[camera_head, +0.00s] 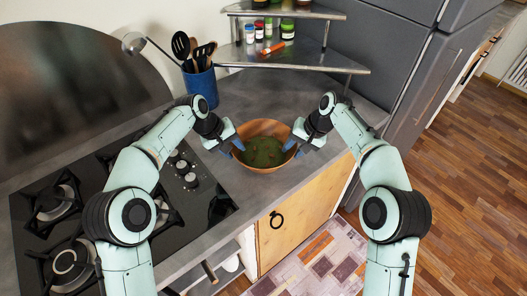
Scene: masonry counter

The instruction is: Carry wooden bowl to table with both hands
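The wooden bowl (264,128) sits upright on the grey counter, and its inside looks dark green. My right gripper (296,149) is at the right rim in the same way. In both grippers the fingers look spread apart around the rim. Whether any finger touches the bowl wall is too small to tell. No table apart from the counter shows.
A gas stove (190,207) lies to the left of the bowl. A blue utensil holder (201,88) stands behind it. A metal corner shelf (290,62) with jars is at the back, beside a grey fridge (385,50). Wooden floor (470,160) is open at right.

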